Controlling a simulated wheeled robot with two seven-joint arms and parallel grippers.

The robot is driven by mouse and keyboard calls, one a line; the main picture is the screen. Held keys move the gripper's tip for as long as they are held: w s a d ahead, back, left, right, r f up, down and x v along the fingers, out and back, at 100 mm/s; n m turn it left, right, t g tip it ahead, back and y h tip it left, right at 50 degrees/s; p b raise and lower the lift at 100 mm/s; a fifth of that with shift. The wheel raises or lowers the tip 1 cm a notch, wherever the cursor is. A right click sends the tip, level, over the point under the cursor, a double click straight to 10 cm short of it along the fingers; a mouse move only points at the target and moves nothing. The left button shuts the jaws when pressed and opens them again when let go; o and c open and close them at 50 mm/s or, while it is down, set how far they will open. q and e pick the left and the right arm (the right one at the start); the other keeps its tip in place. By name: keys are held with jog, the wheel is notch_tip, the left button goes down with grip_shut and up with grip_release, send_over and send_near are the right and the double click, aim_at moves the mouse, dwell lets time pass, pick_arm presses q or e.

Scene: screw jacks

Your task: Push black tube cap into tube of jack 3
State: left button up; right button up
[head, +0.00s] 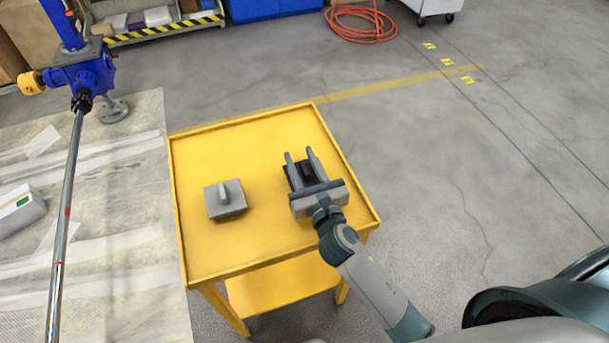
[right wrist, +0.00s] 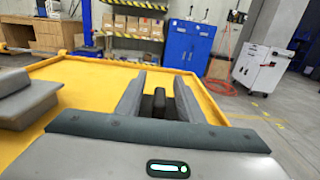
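The black tube cap (head: 306,170) sits on the yellow cart top (head: 252,150), partly hidden by my right gripper (head: 299,152). The right gripper's two grey fingers are spread over the cap, one on each side of its raised grip. In the right wrist view the black grip (right wrist: 154,102) stands between the open fingers (right wrist: 158,82), with a gap visible beside it. A blue jack (head: 82,75) with a long metal rod stands at the upper left; I cannot tell its number. My left gripper is not in view.
A grey square block with a raised handle (head: 226,198) sits on the cart left of the gripper. The cart has a raised rim. A white box (head: 20,212) lies on the sheet-covered floor at left. An orange hose (head: 360,22) lies at the back.

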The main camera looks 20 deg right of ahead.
jog(key=shift+w, duration=0.7)
jog(key=shift+c, duration=0.6)
grip_shut()
jog(key=shift+r, duration=0.1)
